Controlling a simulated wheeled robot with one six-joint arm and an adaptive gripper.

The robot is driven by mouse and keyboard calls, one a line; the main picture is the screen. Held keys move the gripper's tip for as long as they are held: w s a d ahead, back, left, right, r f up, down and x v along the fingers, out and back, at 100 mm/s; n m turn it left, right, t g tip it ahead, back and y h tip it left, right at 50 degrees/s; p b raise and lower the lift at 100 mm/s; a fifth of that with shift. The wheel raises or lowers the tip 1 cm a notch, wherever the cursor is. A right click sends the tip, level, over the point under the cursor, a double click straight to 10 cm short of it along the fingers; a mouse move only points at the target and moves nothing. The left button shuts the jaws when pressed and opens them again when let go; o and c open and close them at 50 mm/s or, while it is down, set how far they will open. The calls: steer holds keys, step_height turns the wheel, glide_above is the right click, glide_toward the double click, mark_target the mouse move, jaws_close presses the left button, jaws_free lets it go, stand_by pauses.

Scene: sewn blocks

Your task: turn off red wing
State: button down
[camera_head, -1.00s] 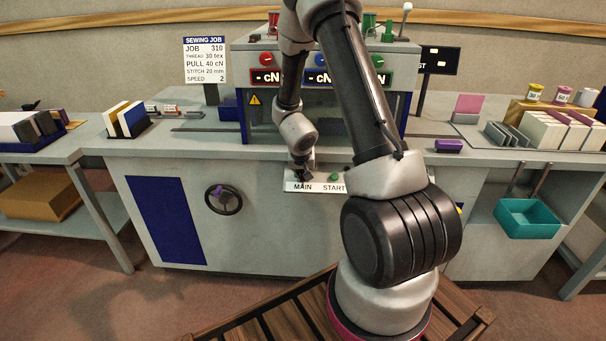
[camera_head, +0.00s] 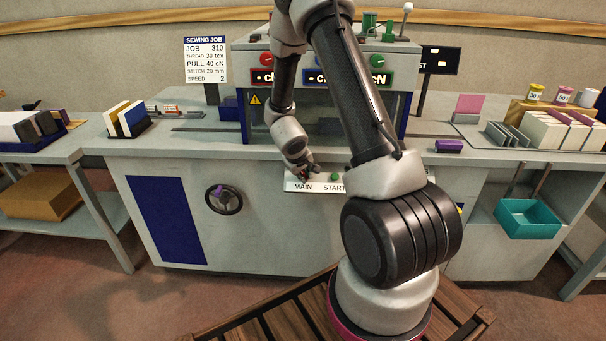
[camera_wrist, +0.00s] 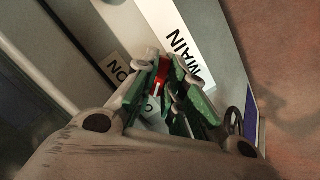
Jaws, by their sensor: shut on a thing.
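The red wing (camera_wrist: 161,75) is a small red knob with a white line on it, on the MAIN panel (camera_head: 290,186) at the front of the machine. In the wrist view it sits between the green-and-grey fingers of my gripper (camera_wrist: 164,84), which is shut on it. A MAIN label (camera_wrist: 184,55) and an ON label (camera_wrist: 120,68) lie beside it. Another label is mostly hidden behind the fingers. In the head view my gripper (camera_head: 304,175) is at the panel above the word MAIN, and the wing is barely visible there.
A green START button (camera_head: 334,177) is just right of my gripper. A handwheel (camera_head: 223,199) is on the cabinet front to the left. Above are a red knob (camera_head: 266,60) and a green knob (camera_head: 377,61) over number displays. A teal bin (camera_head: 527,218) hangs at the right.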

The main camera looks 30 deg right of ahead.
stand_by(0.4)
steer(key=c, duration=1.8)
jaws_free()
steer(key=shift+o, duration=0.2)
steer(key=v, duration=1.2)
